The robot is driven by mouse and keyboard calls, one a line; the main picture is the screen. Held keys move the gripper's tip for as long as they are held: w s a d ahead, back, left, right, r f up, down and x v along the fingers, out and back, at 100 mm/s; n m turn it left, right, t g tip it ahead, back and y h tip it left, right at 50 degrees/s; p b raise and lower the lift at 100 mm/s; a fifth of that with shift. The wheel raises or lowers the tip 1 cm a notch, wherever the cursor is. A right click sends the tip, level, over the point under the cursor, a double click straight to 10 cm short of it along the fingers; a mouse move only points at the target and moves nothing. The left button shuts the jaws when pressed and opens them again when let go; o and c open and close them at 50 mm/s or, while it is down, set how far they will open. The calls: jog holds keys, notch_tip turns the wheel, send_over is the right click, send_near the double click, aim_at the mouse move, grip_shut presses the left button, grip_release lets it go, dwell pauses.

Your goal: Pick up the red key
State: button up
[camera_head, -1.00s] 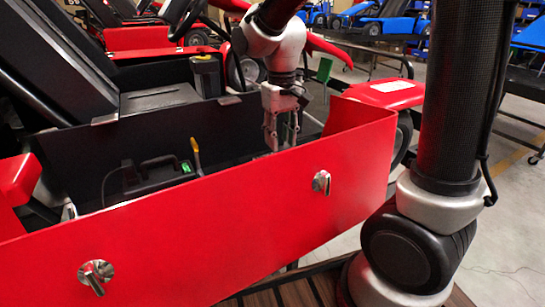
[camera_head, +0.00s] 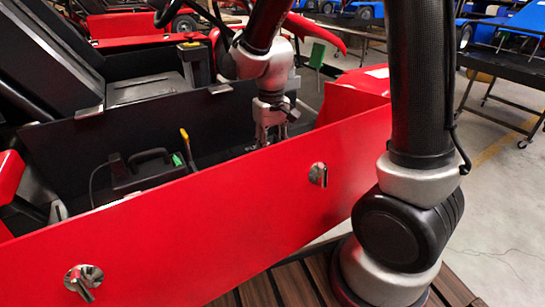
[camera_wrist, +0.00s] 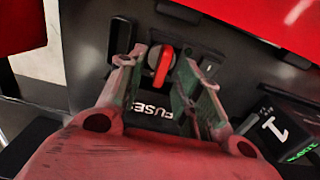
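The red key (camera_wrist: 161,66) shows in the wrist view as a red, elongated handle with a dark round piece beside it, set on a dark panel above the lettering "FUSE". My gripper (camera_wrist: 160,64) is open, with one finger on each side of the key and a visible gap on both sides. I cannot tell how far the fingertips are above the panel. In the head view my gripper (camera_head: 270,132) points down into the kart's side compartment, just behind the red side panel (camera_head: 230,205). The key is hidden there.
A black box with a handle (camera_head: 148,172) and a yellow-handled tool (camera_head: 186,145) stand in the compartment, left of my gripper. Two metal latches, one at the right (camera_head: 318,174) and one at the lower left (camera_head: 83,281), stick out from the side panel.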

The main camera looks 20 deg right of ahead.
grip_shut()
jog(key=shift+r, duration=0.1)
